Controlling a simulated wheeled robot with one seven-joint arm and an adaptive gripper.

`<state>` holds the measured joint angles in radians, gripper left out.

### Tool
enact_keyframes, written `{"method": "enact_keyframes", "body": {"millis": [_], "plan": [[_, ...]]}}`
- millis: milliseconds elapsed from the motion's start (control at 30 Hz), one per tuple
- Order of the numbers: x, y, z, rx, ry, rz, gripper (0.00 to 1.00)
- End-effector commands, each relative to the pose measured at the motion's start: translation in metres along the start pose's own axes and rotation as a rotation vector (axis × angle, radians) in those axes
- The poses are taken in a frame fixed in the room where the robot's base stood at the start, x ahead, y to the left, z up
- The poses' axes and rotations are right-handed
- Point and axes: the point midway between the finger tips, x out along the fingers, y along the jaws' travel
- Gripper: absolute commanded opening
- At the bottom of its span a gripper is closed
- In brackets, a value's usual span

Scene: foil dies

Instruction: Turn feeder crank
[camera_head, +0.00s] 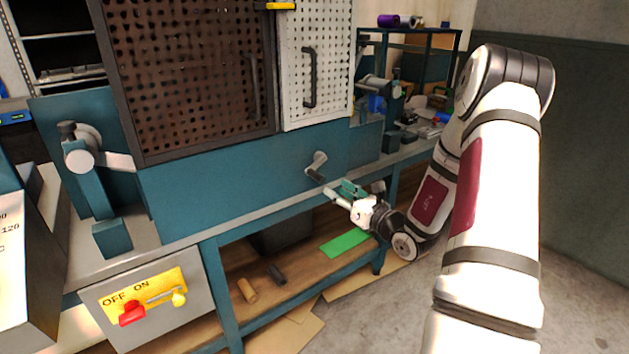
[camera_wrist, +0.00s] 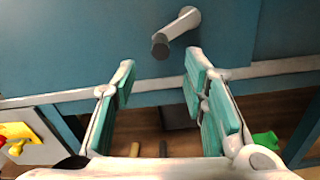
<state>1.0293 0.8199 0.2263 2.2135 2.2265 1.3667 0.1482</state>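The feeder crank (camera_head: 318,160) is a light grey arm with a dark knob, mounted on the blue front panel of the machine. In the wrist view the crank (camera_wrist: 184,24) stands at top centre, its dark knob (camera_wrist: 160,46) pointing down and left, toward me. My gripper (camera_head: 341,189) is just below and right of the knob in the head view. In the wrist view my gripper (camera_wrist: 159,68) is open, with teal pads apart and nothing between them. The knob shows just beyond the gap between the fingertips; no contact is visible.
A perforated cabinet door with a black handle (camera_head: 310,78) is above the panel. A switch box (camera_head: 152,303) with red and yellow controls is at lower left. A wooden shelf below holds a green sheet (camera_head: 345,243) and small parts. The blue bench edge (camera_head: 250,229) runs under the crank.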

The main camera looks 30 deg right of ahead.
Motion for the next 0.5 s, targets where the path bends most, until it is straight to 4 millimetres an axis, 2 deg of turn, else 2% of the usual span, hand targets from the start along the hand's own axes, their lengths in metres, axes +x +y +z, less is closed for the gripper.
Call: {"method": "enact_keyframes", "body": {"millis": [33, 300, 500], "plan": [[0.012, 0.001, -0.001, -0.002, -0.002, 0.004, 0.4], [0.064, 0.001, -0.001, -0.001, -0.002, 0.004, 0.4], [0.089, 0.001, -0.001, 0.0, 0.0, 0.003, 0.4]]}}
